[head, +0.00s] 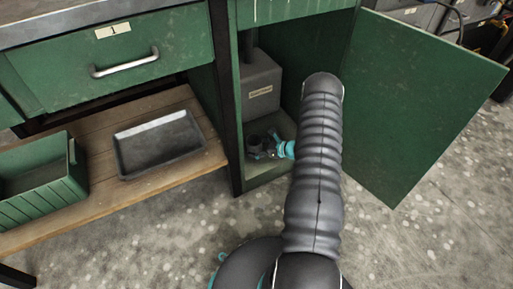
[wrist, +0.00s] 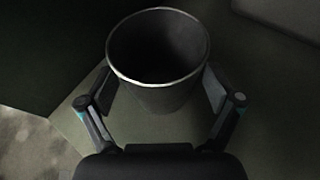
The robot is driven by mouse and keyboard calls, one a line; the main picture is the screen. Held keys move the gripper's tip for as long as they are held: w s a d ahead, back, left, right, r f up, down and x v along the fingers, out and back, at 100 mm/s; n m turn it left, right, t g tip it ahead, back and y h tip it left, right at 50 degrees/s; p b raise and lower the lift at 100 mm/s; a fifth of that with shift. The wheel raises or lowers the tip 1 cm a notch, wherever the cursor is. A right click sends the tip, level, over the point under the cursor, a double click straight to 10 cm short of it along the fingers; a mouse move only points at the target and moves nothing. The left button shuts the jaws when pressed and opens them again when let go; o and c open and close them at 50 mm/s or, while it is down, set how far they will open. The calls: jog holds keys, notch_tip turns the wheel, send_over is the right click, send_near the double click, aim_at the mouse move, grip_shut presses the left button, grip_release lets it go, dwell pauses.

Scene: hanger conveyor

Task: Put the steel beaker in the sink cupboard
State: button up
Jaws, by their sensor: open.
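The steel beaker (wrist: 156,92) stands upright inside the sink cupboard (head: 268,172), its open rim towards the camera in the wrist view. My gripper (wrist: 158,98) is open, with one finger on each side of the beaker's wall. I cannot tell whether the fingers touch it. In the head view my gripper (head: 265,148) is low inside the cupboard, and my arm hides much of the opening. The cupboard door (head: 420,95) is swung wide open to the right. The beaker is too small and dark to make out clearly in the head view.
A grey labelled box (head: 260,82) stands at the back of the cupboard. Left of the cupboard post, a wooden shelf (head: 100,205) holds a black tray (head: 158,142) and a green bin (head: 45,175). A closed green drawer (head: 115,60) is above. The concrete floor in front is clear.

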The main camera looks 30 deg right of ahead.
jog(key=v, duration=1.2)
jog(key=shift+p, duration=0.4)
jog(key=shift+r, duration=0.1)
